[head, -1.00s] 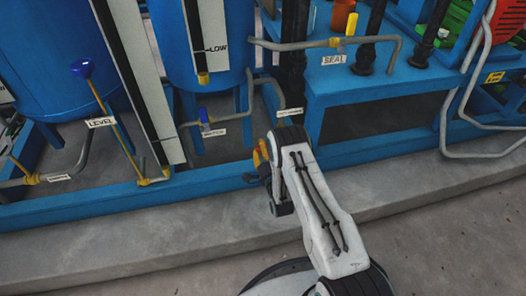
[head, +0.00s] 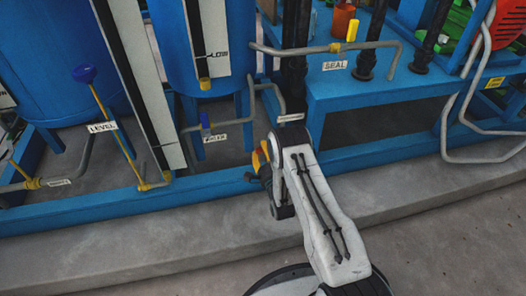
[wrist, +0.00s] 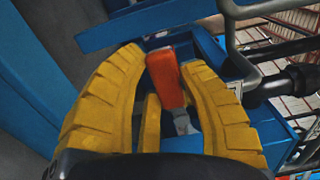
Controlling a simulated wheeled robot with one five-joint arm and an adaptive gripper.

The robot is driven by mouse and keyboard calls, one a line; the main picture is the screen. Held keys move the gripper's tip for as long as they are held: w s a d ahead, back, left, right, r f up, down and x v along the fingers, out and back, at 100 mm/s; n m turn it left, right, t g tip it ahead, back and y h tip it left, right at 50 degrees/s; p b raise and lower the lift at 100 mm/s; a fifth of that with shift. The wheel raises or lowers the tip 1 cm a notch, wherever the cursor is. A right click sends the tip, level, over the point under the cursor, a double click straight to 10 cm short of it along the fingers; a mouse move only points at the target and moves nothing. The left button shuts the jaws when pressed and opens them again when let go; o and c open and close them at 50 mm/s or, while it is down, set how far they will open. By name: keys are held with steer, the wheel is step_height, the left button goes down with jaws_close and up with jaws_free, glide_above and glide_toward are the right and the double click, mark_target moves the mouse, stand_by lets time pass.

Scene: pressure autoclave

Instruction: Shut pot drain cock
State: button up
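In the wrist view an orange-red cock handle (wrist: 166,78) stands between the two yellow fingers of my gripper (wrist: 163,58). A pale metal stem shows below it. The fingers are apart, one on each side of the handle, with a narrow gap on the left; contact on the right is hard to tell. In the head view my gripper (head: 261,158) is a small yellow shape mostly hidden behind my arm, low by the blue frame. The cock is hidden there. A small label (head: 291,117) on the pipe just above is too small to read.
A blue-handled cock (head: 205,121) sits on a pipe to the left. A yellow-handled cock (head: 352,31) stands above the SEAL label (head: 335,66). The blue frame rail (head: 215,183) and grey plinth (head: 180,225) run across. Bent grey pipes (head: 447,125) stand at right. The floor in front is clear.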

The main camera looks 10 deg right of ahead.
steer(key=o, duration=0.5)
steer(key=s, duration=0.7)
steer(key=shift+s, duration=0.25)
steer(key=shift+r, duration=0.15)
stand_by(0.3)
